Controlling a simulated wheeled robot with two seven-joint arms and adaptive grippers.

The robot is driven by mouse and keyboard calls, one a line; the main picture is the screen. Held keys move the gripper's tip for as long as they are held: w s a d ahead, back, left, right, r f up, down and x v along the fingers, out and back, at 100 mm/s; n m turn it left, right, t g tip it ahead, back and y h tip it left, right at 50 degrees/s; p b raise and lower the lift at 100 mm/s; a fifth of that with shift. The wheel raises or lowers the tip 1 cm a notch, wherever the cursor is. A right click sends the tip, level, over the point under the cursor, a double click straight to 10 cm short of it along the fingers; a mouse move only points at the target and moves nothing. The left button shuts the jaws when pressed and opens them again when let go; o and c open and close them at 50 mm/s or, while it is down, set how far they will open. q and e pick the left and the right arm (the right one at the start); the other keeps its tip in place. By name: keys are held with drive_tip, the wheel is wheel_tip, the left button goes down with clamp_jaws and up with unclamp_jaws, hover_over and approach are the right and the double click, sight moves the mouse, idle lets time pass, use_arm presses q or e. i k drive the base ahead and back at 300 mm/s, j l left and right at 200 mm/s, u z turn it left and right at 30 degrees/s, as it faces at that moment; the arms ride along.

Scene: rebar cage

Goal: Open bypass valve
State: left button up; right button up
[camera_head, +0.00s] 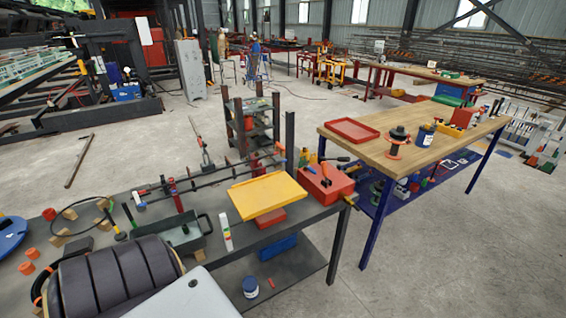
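I cannot pick out a bypass valve with certainty. A long bar (222,176) with red clamp-like parts (176,197) runs above the back of the same bench. Neither of my grippers is in view.
A yellow tray (268,194) and a green-grey toolbox (186,232) are on the near bench. A dark ribbed object (112,275) fills its front left. A blue can (250,287) stands lower down. A wooden-topped table (385,155) stands right, with open concrete floor (450,250) before it.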

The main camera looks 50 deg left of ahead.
sight(311, 171)
drive_tip(key=i+j+u, duration=0.1)
drive_tip(key=j+u, duration=0.25)
drive_tip(key=i+j+u, duration=0.15)
drive_tip(key=u, duration=0.2)
drive_tip(key=i+j+u, duration=0.3)
drive_tip(key=k+l, duration=0.2)
